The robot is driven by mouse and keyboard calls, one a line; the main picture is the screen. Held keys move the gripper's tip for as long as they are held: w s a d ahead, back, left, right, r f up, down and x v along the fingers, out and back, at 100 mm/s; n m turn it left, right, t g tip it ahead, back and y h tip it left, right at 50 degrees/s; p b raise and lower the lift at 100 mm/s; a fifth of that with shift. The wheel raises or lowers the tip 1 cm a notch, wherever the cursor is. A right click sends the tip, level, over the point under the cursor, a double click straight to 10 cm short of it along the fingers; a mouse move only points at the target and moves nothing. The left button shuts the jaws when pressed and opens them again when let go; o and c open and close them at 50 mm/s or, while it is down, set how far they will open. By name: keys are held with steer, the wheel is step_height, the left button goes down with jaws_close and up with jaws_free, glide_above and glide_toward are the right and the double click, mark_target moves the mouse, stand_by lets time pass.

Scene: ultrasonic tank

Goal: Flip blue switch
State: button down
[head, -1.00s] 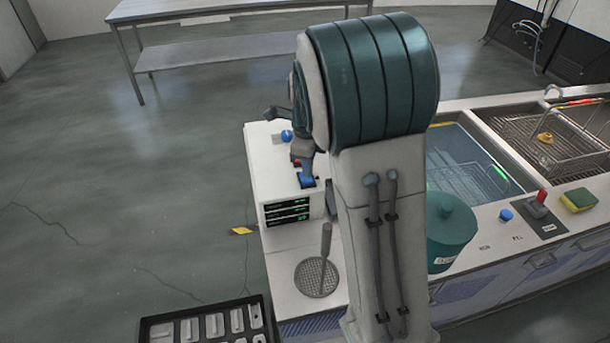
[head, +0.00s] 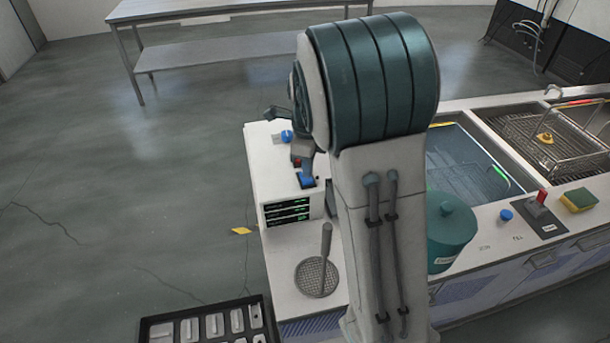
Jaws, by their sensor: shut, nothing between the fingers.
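The blue switch (head: 307,180) stands on a dark base plate on top of the white control box (head: 257,180), at its front right. I cannot tell clearly which way its lever is tilted. My gripper (head: 304,163) is small and partly hidden behind my own arm. It is shut and empty, just above and behind the blue switch. I cannot tell whether it touches the lever. A small red part (head: 296,162) shows just behind the switch, and a blue knob (head: 287,136) sits farther back on the box.
Green displays (head: 288,211) are on the box front. A round mesh skimmer (head: 317,277) lies in front. A teal canister (head: 451,235), blue button (head: 506,215), red switch (head: 541,197) and sponge (head: 579,200) are right, beside the tank (head: 465,165). A parts tray (head: 150,325) is front left.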

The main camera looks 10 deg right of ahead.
mark_target(307, 180)
steer(key=shift+f+b, duration=0.6)
steer(key=shift+f, duration=0.4)
stand_by(0.5)
steer(key=shift+r, duration=0.15)
step_height(307, 180, up, 7)
steer(key=p, duration=0.6)
stand_by(0.5)
